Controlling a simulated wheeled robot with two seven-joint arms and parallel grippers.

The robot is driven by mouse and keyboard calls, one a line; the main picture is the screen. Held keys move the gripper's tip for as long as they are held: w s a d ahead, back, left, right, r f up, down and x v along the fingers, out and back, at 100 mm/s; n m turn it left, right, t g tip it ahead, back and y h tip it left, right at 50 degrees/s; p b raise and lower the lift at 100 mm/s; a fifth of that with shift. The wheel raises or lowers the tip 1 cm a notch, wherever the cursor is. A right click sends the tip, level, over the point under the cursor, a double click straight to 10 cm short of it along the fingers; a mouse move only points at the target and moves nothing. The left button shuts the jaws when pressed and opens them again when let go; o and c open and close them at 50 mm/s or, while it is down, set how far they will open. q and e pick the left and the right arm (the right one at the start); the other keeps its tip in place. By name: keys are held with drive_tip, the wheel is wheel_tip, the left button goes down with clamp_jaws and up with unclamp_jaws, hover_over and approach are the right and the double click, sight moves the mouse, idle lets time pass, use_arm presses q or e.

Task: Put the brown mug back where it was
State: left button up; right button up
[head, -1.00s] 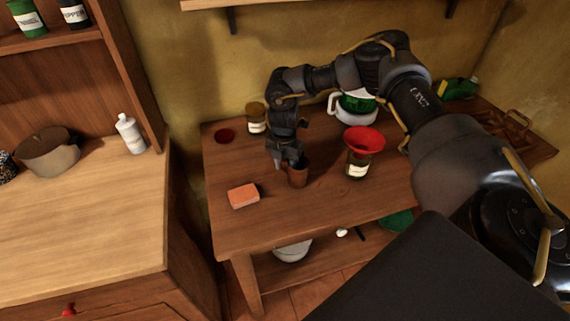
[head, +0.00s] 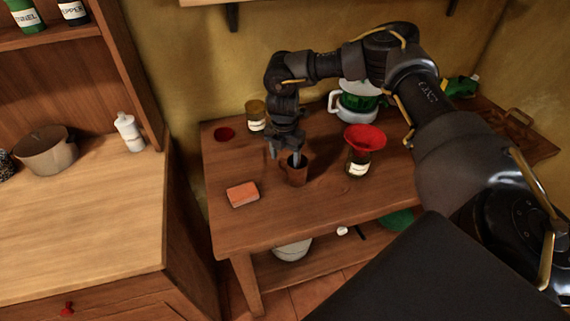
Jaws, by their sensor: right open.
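The brown mug (head: 295,175) stands upright on the wooden table in the head view, near its middle. My right gripper (head: 283,160) is open just above and beside the mug, fingers pointing down. One finger overlaps the mug's opening in the picture, and the other is to the left of the mug. I cannot tell whether the fingers touch it. A round dark red mark or coaster (head: 224,134) lies near the table's back left corner. My left gripper does not show.
A jar with a red funnel (head: 364,147) stands right of the mug. An orange sponge (head: 243,194) lies to its front left. A labelled jar (head: 256,115) and a green-white container (head: 357,102) stand behind. The table's front left part (head: 235,228) is clear.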

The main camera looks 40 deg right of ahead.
wheel_tip(320, 180, up, 7)
drive_tip(key=shift+a+r+b, duration=0.1)
drive_tip(key=shift+r+b, duration=0.1)
drive_tip(key=shift+b, duration=0.35)
drive_tip(key=shift+f, duration=0.1)
